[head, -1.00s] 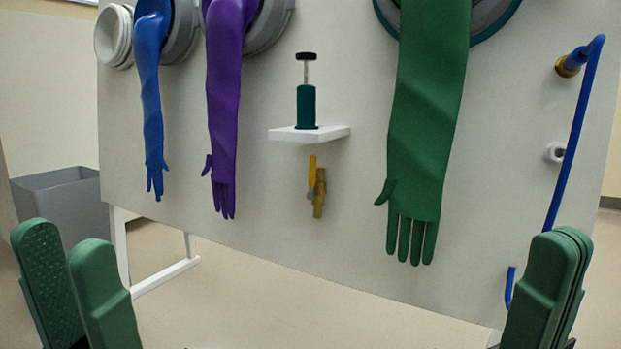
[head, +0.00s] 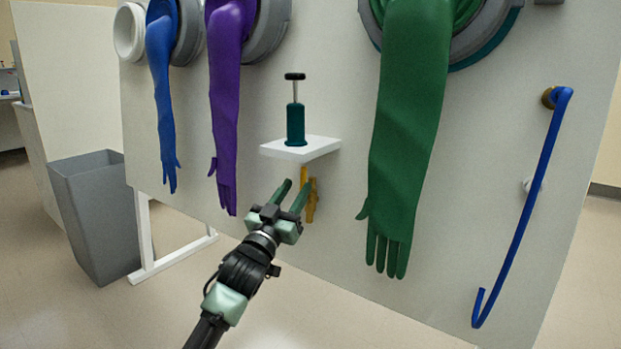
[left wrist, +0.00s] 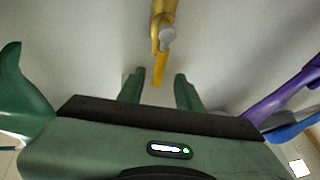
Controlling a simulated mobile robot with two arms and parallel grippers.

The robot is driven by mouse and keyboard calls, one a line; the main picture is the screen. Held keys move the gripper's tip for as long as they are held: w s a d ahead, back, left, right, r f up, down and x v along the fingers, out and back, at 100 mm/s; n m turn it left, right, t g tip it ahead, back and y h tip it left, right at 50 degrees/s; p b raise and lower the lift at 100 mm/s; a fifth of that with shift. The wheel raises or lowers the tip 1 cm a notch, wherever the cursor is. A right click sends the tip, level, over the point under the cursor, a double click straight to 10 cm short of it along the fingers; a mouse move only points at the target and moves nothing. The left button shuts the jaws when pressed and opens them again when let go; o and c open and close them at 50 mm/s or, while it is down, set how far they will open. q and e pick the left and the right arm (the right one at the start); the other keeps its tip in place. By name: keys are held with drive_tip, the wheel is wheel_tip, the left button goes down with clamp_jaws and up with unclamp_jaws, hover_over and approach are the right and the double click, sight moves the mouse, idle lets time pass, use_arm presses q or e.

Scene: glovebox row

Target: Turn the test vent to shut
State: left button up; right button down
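The test vent is a small brass valve (head: 313,202) on the grey panel, under a white shelf. Its yellow handle (head: 304,174) points up, roughly in line with the brass body. In the left wrist view the brass body (left wrist: 163,18), grey pivot and yellow handle (left wrist: 159,68) show at top centre. My left gripper (head: 298,184) is open just in front of the vent. In the left wrist view the handle's end lies between the two green fingers (left wrist: 159,78) in the picture, with gaps on both sides; contact is not visible. My right gripper is out of view.
A teal plunger device (head: 295,124) stands on the white shelf (head: 312,149) above the vent. Purple (head: 225,110) and green (head: 407,150) gloves hang either side, a blue glove (head: 161,100) farther left. A blue hooked tube (head: 528,200) is at right, a grey bin (head: 100,215) at left.

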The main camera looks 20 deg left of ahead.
sight(302, 181)
use_arm(q)
drive_tip(key=shift+b+x, duration=0.5)
drive_tip(key=shift+x, duration=1.85)
drive_tip(key=shift+d, duration=0.1)
clamp_jaws()
